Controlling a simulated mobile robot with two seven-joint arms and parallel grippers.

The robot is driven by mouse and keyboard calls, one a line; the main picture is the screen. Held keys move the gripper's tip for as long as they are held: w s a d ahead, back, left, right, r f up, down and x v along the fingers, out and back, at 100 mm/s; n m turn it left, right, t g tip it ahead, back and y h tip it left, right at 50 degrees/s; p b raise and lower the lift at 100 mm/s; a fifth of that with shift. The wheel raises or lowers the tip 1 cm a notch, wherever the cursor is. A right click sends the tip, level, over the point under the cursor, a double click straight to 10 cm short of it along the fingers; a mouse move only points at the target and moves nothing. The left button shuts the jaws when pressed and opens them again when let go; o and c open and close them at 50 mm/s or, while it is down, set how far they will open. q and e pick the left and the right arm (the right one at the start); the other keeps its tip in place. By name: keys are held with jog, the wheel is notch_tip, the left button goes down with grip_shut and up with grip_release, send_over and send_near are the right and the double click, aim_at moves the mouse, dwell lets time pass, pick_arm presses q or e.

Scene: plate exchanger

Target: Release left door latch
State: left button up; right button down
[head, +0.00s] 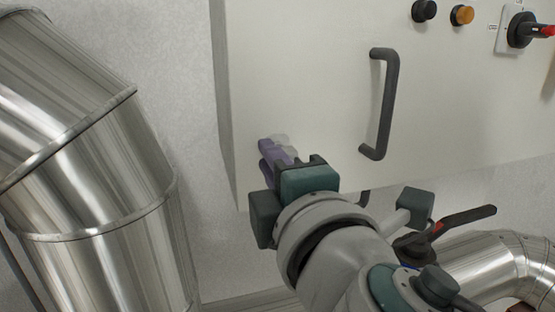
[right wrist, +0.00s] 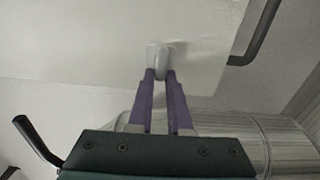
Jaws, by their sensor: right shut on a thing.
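The left door latch appears as a small pale grey piece (head: 281,141) near the lower left corner of the white cabinet door (head: 310,70). In the right wrist view the latch (right wrist: 160,54) stands out from the white panel, between the tips of my purple fingers. My right gripper (head: 271,149) is shut on the latch, and its fingers partly hide it in the head view. The latch's exact turn angle is hard to tell. My left gripper is not in view.
A dark bar handle (head: 390,105) stands out from the door right of my right gripper. Black and orange knobs (head: 462,15) and a red-black switch (head: 522,30) sit higher up. A large metal pipe (head: 90,180) fills the left; a black-handled valve (head: 465,217) and another pipe lie lower right.

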jog(key=c, duration=0.8)
grip_release()
jog(key=shift+c, duration=0.2)
jog(key=shift+s, duration=0.1)
jog(key=b+v, duration=0.1)
jog(key=v, duration=0.8)
jog(key=shift+s+b, duration=0.35)
jog(key=shift+d, duration=0.2)
